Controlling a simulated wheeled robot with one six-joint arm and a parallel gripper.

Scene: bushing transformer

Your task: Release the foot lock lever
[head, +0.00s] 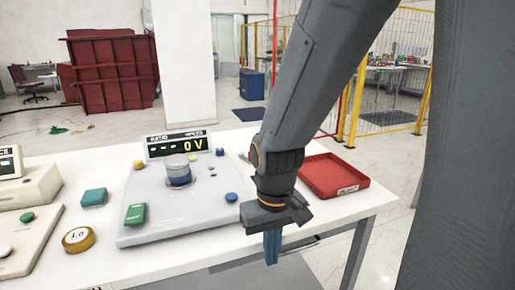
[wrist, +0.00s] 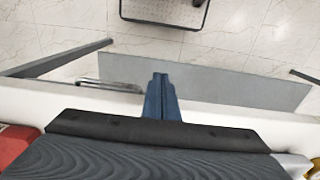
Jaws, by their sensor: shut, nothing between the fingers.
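My gripper (head: 271,250) is shut and points down at the front edge of the white table (head: 345,205). Its blue fingers also show in the wrist view (wrist: 160,92), with nothing between them. A grey metal bar with a dark edge (wrist: 108,86) sticks out at the table's edge, just left of the fingertips in the wrist view. It may be the foot lock lever, but I cannot tell for sure. Whether the fingers touch it is unclear. In the head view my gripper and arm hide part of the table edge.
A grey panel (wrist: 215,80) lies lower, beyond the table edge. A dark-framed object (wrist: 165,22) stands on the floor.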

